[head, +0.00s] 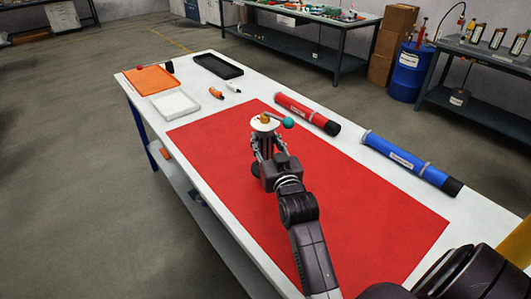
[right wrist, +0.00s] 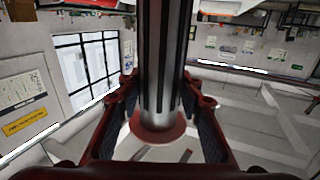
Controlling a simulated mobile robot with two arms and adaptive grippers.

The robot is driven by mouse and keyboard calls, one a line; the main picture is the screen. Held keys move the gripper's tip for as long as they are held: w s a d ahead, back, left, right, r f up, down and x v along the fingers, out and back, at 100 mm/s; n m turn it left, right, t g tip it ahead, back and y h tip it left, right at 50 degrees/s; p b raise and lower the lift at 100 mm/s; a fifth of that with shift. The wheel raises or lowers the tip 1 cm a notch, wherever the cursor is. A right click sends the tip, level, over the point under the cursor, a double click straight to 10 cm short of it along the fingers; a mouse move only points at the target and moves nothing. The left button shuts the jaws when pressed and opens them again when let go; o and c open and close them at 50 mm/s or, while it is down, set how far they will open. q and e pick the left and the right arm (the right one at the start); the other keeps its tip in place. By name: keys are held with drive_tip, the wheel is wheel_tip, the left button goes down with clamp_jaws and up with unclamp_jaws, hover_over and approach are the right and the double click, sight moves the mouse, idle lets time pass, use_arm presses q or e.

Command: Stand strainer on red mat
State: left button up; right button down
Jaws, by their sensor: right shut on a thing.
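My right gripper (head: 267,150) is shut on the strainer (head: 263,123), above the far left part of the red mat (head: 330,215). The strainer shows a pale round flange at its top, with a small orange piece and a teal knob showing there. In the right wrist view, the strainer (right wrist: 160,70) is a grey slotted cylinder between both fingers of my gripper (right wrist: 160,115), with a reddish-looking flange. It looks roughly upright. My gripper hides much of its lower part, so I cannot tell whether it touches the mat. My left gripper is not in view.
A red tube (head: 307,113) and a blue tube (head: 411,163) lie along the right of the white table (head: 140,105). An orange tray (head: 150,80), a white tray (head: 175,105) and a black tray (head: 218,66) are at the far end. Much of the mat is bare.

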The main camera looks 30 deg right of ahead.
sight(267, 156)
wheel_tip(267, 156, down, 4)
drive_tip(key=shift+f, duration=0.1)
idle(0.4)
drive_tip(key=c, duration=1.8)
unclamp_jaws()
drive_tip(key=shift+f, duration=0.25)
drive_tip(key=o, duration=0.4)
drive_tip(key=shift+o, duration=0.2)
drive_tip(key=shift+r, duration=0.1)
drive_tip(key=shift+r, duration=0.1)
